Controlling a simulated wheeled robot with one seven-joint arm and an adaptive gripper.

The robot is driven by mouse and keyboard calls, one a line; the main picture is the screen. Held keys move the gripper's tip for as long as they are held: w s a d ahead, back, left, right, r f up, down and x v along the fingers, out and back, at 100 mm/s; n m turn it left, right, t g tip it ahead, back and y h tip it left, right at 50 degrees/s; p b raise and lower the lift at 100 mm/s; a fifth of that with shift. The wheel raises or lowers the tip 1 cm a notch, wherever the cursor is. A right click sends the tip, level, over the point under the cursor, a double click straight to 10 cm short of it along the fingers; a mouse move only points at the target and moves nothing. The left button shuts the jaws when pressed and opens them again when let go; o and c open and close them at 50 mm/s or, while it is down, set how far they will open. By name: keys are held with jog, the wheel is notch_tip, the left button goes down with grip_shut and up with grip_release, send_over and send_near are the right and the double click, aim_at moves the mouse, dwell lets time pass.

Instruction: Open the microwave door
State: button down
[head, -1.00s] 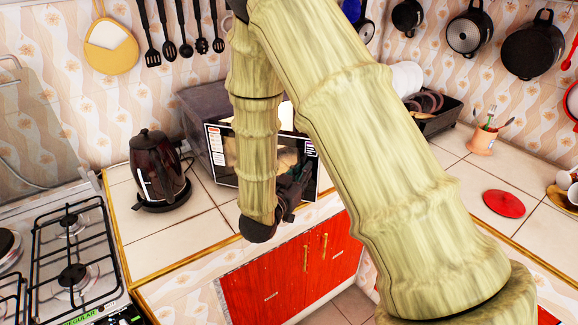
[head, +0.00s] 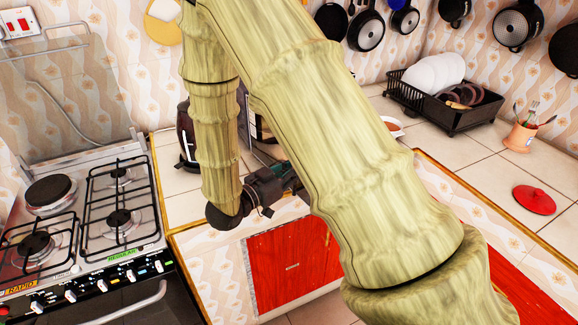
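The microwave (head: 261,127) stands on the counter behind my arm. Only a narrow strip of it shows between two links of my arm, with a pale edge and a dark part. Most of its body and front are hidden, and I cannot tell how far its door is open. My gripper (head: 287,178) is low in front of the microwave, pointing right. Its base shows, but its fingertips are mostly hidden behind my thick upper link. I cannot tell whether they touch the door or are open or shut.
A dark kettle (head: 185,133) stands left of the microwave, partly behind my arm. A gas stove (head: 118,217) is at the left. A dish rack (head: 452,118), a utensil pot (head: 519,137) and a red lid (head: 534,200) are on the right counter. Red cupboard doors (head: 290,262) lie below.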

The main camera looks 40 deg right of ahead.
jog(key=shift+w+a, duration=0.1)
jog(key=shift+a, duration=0.25)
jog(key=c, duration=1.5)
grip_release()
jog(key=s+a, duration=0.2)
jog(key=a, duration=0.9)
jog(key=shift+a, duration=0.4)
